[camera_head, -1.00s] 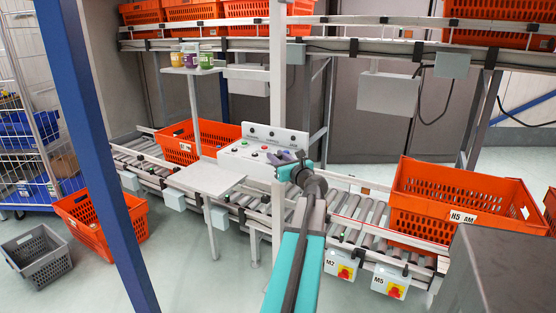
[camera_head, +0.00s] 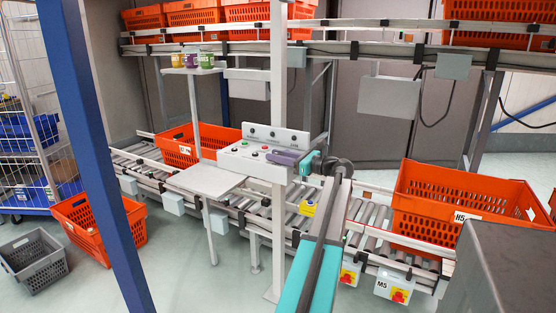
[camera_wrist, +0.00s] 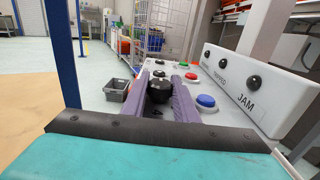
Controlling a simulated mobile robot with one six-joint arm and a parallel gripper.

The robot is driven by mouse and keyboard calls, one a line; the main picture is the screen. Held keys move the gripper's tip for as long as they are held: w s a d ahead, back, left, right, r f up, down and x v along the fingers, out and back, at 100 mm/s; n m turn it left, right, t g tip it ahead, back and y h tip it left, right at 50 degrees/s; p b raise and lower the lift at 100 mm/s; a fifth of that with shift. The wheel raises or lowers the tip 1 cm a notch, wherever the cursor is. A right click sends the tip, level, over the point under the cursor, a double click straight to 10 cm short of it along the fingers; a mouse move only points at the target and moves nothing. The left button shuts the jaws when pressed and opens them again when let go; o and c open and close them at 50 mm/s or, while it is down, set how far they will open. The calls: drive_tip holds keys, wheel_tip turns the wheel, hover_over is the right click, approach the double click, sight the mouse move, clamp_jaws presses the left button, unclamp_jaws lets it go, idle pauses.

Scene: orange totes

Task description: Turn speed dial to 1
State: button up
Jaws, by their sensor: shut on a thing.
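The control panel (camera_head: 242,155) stands beside the conveyor in the head view. My gripper (camera_head: 287,157) reaches its right end from the right, with purple fingers. In the wrist view my gripper (camera_wrist: 162,84) has a finger on each side of a round black dial (camera_wrist: 160,92) and is shut on it. The dial's pointer and any numbers around it cannot be made out. In the head view the fingers hide the dial.
In the wrist view, blue (camera_wrist: 206,101), green (camera_wrist: 183,65) and red (camera_wrist: 191,76) buttons lie close right of the fingers. The upright panel face (camera_wrist: 250,85) marked JAM rises beyond them. An orange tote (camera_head: 465,200) sits on the conveyor at right.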

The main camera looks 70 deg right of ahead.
drive_tip(key=shift+d+n+y+b, duration=0.1)
drive_tip(key=shift+n+y+b, duration=0.45)
drive_tip(key=shift+y, duration=0.45)
drive_tip(key=shift+n+y, duration=0.35)
drive_tip(key=shift+y, duration=0.15)
drive_tip(key=o, duration=1.1)
drive_tip(key=shift+c, duration=0.2)
drive_tip(key=s, duration=1.4)
